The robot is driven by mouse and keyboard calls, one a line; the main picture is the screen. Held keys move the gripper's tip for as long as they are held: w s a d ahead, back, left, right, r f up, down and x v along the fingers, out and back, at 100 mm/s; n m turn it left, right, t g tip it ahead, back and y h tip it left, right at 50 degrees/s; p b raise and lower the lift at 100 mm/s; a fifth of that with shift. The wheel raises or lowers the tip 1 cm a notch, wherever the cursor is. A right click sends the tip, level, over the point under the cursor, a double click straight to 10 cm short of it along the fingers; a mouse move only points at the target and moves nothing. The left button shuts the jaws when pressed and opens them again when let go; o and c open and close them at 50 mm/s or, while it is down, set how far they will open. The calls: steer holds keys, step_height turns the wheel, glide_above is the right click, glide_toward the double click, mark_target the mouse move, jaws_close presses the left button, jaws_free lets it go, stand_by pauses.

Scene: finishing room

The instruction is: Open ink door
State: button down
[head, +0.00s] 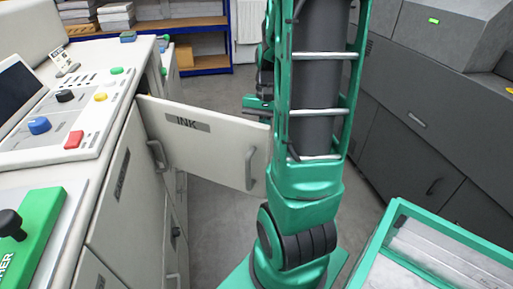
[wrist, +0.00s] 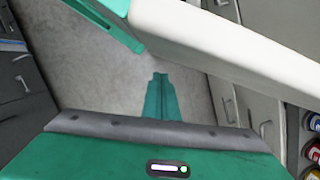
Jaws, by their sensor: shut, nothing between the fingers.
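The ink door (head: 205,150) is a white panel labelled INK, standing swung out from the side of the white press, with a grey handle (head: 251,168) near its free end. In the wrist view the door (wrist: 235,50) shows as a broad white slab crossing the upper right. My gripper (wrist: 160,78) is shut and empty, its fingers over the grey floor, close to the door's edge in that picture. I cannot tell whether they touch it. In the head view my arm hides most of the gripper.
Colourful ink containers (wrist: 313,152) show at the right edge of the wrist view. The press console (head: 60,125) with knobs is at left. A dark grey machine (head: 430,110) stands at right, and a green-framed cart (head: 405,225) at lower right. Grey floor (head: 215,225) is clear below the door.

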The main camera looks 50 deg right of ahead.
steer(key=w+d+r, duration=0.2)
steer(key=d+r, duration=0.4)
steer(key=r, duration=0.3)
steer(key=shift+r, duration=0.35)
